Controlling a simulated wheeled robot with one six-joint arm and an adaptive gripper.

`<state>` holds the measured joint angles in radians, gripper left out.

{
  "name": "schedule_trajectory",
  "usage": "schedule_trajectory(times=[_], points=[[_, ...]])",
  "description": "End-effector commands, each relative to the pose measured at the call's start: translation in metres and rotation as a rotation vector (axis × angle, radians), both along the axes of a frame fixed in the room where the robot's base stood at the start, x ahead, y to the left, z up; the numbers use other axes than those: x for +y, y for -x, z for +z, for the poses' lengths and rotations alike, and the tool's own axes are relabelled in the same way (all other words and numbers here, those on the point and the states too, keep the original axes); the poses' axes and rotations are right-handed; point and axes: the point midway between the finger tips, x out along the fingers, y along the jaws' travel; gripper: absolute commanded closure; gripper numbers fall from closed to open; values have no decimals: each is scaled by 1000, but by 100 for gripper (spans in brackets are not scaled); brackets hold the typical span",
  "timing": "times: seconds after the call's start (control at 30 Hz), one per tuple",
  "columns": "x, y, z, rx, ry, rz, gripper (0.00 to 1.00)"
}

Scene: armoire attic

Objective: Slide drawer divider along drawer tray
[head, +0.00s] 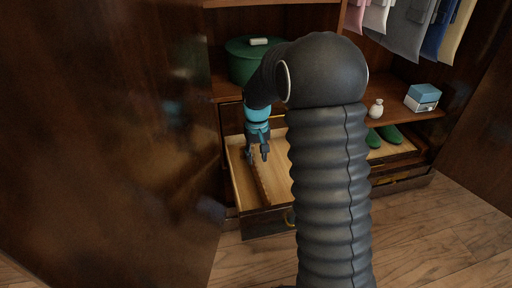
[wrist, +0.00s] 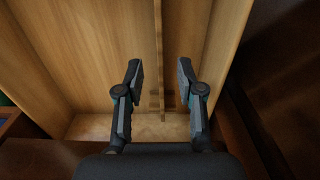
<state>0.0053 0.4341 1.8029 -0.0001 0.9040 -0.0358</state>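The open drawer tray (head: 240,183) has a pale wood floor and a darker front, and it sticks out of the armoire. The drawer divider (head: 261,186) is a thin wooden strip standing in it. In the wrist view the divider (wrist: 159,45) runs from the top edge down to near the end wall of the tray (wrist: 90,60). My gripper (head: 258,156) is over the tray at the divider. In the wrist view my gripper (wrist: 160,75) is open, one finger on each side of the divider, with gaps showing. My arm hides the tray's right part in the head view.
A green round box (head: 244,66) stands on the shelf above the tray. A white vase (head: 376,109) and a blue-white box (head: 423,98) stand on the right shelf. Green shoes (head: 390,133) lie below them. Clothes (head: 408,30) hang at top right. A dark door (head: 110,130) fills the left.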

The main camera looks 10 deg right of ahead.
Motion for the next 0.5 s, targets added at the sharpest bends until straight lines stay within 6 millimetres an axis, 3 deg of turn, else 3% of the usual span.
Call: schedule_trajectory(times=[0.3,0.5], points=[[0,1,-55,4,0,0,62],[0,0,-77,2,0,0,62]])
